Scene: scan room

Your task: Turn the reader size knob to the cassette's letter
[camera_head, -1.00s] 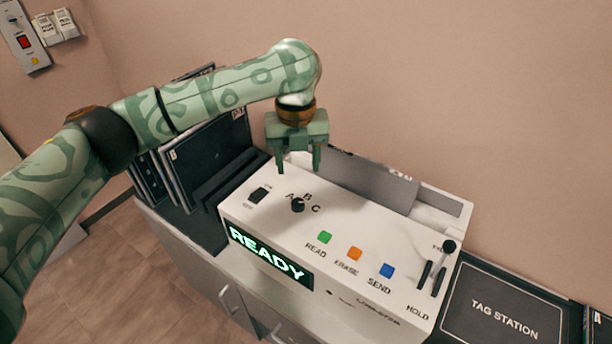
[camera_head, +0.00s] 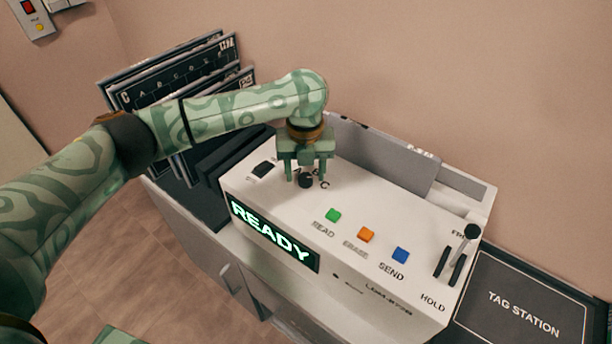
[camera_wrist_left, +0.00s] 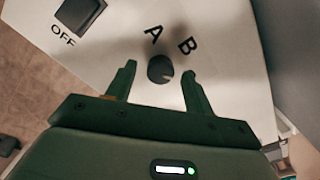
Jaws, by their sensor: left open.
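The reader (camera_head: 385,225) is a white console with a lit READY display (camera_head: 270,237). Its dark round size knob (camera_head: 306,181) is partly screened by my left gripper (camera_head: 305,177) in the head view; C shows beside it. In the left wrist view the knob (camera_wrist_left: 160,69) sits between the open fingertips of my left gripper (camera_wrist_left: 159,70), with a gap on both sides. A and B are readable there; I cannot tell surely where the knob points. A grey panel (camera_head: 380,155), perhaps the cassette, stands at the reader's back; its letter is unreadable. My right gripper is not in view.
An OFF rocker switch (camera_head: 263,170) lies left of the knob. Green (camera_head: 333,215), orange (camera_head: 366,234) and blue (camera_head: 400,255) buttons and a lever (camera_head: 471,232) lie to the right. Dark lettered plates (camera_head: 180,80) stand at left. A TAG STATION mat (camera_head: 525,310) lies at right.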

